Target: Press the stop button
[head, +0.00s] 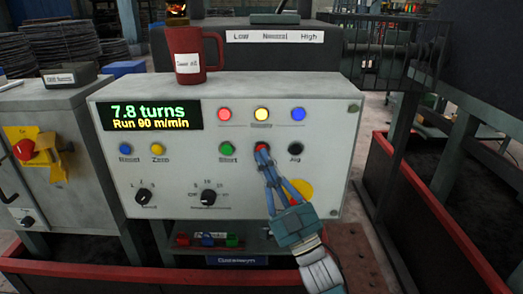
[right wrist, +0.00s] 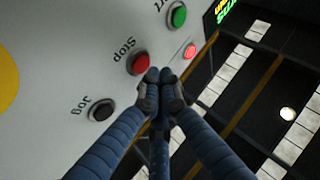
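The red stop button (head: 261,147) is on the front of a pale grey control panel (head: 330,130), between the green Start button (head: 226,149) and the black Jog button (head: 295,148). My right gripper (head: 264,156) reaches up from below, its fingertips overlapping the button's lower part. In the right wrist view the red button (right wrist: 138,64), labelled Stop, is beside the fingertips (right wrist: 164,88). The fingertips are together, with nothing between them. I cannot tell whether they touch the button. The panel's display (head: 151,115) reads 7.8 turns, Run 90 m/min. My left gripper is not in view.
A red mug (head: 188,58) stands on the panel's top. Red, yellow and blue lamps line the upper right of the panel; the red lamp (head: 224,114) is above Start. A yellow disc (head: 300,189) is partly behind my right gripper. Another red knob (head: 23,149) is on the left cabinet.

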